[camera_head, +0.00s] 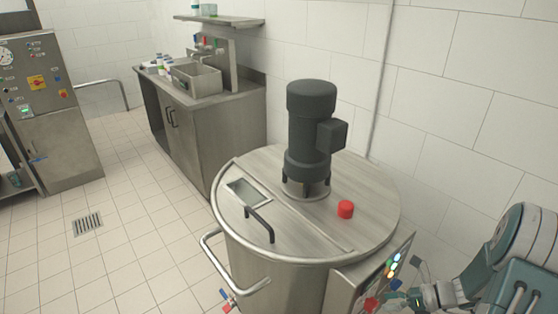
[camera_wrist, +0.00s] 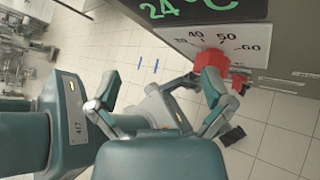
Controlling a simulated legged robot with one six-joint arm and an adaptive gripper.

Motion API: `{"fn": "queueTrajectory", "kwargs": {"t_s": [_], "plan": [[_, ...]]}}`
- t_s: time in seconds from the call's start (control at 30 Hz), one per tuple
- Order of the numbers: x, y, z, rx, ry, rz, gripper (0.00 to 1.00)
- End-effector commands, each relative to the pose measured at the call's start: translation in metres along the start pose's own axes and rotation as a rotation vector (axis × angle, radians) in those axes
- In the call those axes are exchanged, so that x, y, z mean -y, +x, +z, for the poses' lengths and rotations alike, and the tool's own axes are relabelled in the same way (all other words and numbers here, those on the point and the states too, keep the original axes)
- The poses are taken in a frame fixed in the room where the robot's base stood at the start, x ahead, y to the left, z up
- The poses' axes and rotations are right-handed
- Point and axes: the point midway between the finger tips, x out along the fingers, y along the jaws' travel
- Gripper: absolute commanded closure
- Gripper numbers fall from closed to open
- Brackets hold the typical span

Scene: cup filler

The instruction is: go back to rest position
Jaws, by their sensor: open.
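My gripper (camera_head: 398,300) is at the lower right of the head view, beside the control panel (camera_head: 375,275) of the steel tank. In the wrist view my gripper (camera_wrist: 160,82) has its two fingers spread wide with nothing between them. The right finger is close to a red knob (camera_wrist: 210,62) on a temperature dial (camera_wrist: 255,40); I cannot tell whether they touch. The red knob also shows low on the panel in the head view (camera_head: 370,304). My green arm comes in from the right edge.
The round steel tank (camera_head: 270,175) carries a dark motor (camera_head: 311,130) and a red cap (camera_head: 345,209). A handle rail (camera_head: 222,268) juts out at its left. A sink counter (camera_head: 200,120) stands behind and a control cabinet (camera_head: 50,110) at left.

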Motion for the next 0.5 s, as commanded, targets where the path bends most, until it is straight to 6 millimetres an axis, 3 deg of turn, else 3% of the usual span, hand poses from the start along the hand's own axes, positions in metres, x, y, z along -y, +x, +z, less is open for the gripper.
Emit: {"fn": "queueTrajectory", "kwargs": {"t_s": [0.1,0.5], "plan": [[-0.029,0.002,0.026,-0.127,-0.195,0.004,0.0],[-0.116,0.006,0.075,-0.499,-0.806,0.052,0.0]]}}
